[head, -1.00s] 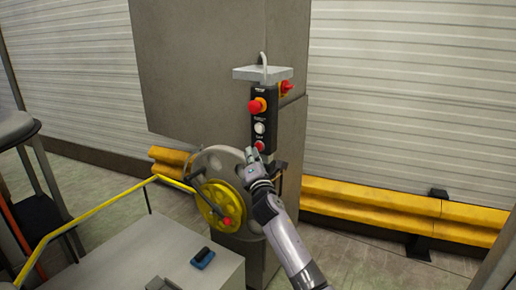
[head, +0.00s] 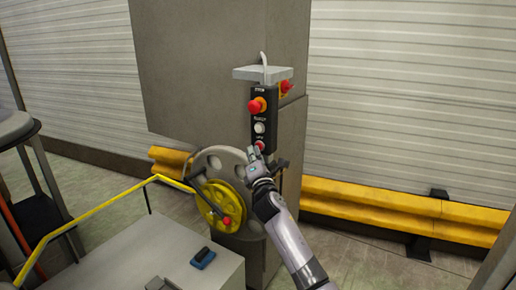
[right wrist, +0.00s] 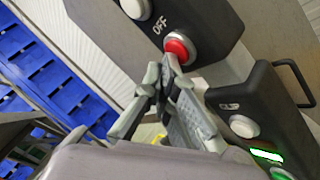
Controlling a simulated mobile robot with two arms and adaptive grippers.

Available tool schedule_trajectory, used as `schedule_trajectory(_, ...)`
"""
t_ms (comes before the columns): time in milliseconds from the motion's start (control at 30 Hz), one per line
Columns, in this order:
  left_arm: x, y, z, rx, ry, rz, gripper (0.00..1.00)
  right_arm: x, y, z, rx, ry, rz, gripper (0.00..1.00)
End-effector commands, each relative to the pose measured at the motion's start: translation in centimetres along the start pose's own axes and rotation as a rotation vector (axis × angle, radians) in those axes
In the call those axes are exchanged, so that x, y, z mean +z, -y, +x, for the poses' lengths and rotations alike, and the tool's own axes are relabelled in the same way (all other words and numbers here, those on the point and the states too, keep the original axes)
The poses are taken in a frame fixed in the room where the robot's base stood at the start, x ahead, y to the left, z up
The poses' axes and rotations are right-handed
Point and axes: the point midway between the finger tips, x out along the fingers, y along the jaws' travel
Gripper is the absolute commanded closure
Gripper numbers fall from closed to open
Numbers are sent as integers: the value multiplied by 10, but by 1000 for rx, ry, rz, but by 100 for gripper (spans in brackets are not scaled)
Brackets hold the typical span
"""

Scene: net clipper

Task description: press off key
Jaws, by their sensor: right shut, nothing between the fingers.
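The off key is a red round button (right wrist: 180,48) with the word OFF beside it, on a black control box in the right wrist view. In the head view the black control box (head: 262,115) hangs on the grey column, and the red off key (head: 259,146) shows at its lower end. My right gripper (head: 252,153) is shut and empty, its fingertips right at the off key. In the right wrist view the fingertips (right wrist: 169,62) overlap the key's lower edge; I cannot tell whether they touch it. My left gripper is not in view.
A red mushroom button (head: 257,105) and a white button (head: 259,127) sit above the off key. A second black box with a white button (right wrist: 244,126) and a handle is close to the right. A yellow wheel (head: 222,205) stands left of my right arm.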

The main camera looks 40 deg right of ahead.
Motion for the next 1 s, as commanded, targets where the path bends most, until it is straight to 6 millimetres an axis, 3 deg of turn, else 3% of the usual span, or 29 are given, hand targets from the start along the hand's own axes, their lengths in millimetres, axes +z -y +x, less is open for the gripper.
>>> schedule_trajectory(567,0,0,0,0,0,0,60,2,2,2,-1,1,0,100)
schedule_trajectory(1000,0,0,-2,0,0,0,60,-6,-6,-10,-1,1,0,100)
